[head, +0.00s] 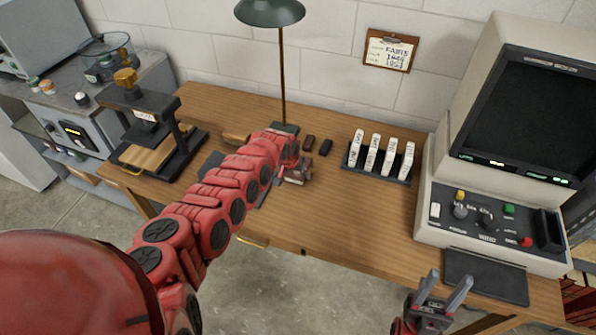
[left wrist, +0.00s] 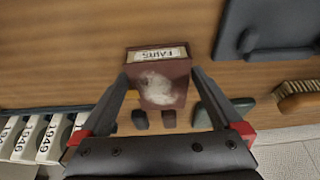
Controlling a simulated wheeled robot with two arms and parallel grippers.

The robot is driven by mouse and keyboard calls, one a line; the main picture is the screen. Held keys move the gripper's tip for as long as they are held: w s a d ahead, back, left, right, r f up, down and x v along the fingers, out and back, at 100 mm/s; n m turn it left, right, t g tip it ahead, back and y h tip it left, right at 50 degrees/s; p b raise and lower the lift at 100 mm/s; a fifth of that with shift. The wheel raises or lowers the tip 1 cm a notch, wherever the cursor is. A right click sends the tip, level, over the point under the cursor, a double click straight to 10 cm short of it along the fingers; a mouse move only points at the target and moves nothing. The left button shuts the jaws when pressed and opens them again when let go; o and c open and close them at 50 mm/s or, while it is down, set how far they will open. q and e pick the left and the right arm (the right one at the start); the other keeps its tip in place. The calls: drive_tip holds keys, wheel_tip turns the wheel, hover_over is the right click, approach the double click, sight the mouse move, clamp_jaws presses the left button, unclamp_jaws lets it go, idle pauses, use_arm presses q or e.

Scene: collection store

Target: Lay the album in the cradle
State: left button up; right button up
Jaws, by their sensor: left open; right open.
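In the head view my left gripper (head: 298,171) is over the desk and mostly hides the album. A dark grey flat piece, probably the cradle (left wrist: 233,38), lies beside it; in the head view my arm partly covers it. My right gripper (head: 441,290) is open and empty at the desk's front edge.
Two dark blocks (head: 325,147), a rack of labelled cartridges (head: 376,170) and a lamp (head: 282,70) stand behind. A brush (left wrist: 300,100) lies near the lamp base. A press (head: 145,125) is at left, a screen reader (head: 490,215) at right. Desk between rack and front edge is clear.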

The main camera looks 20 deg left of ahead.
use_arm(q)
drive_tip(key=shift+c, duration=0.2)
drive_tip(key=c, duration=1.4)
drive_tip(key=shift+o, duration=0.2)
drive_tip(key=shift+r, duration=0.1)
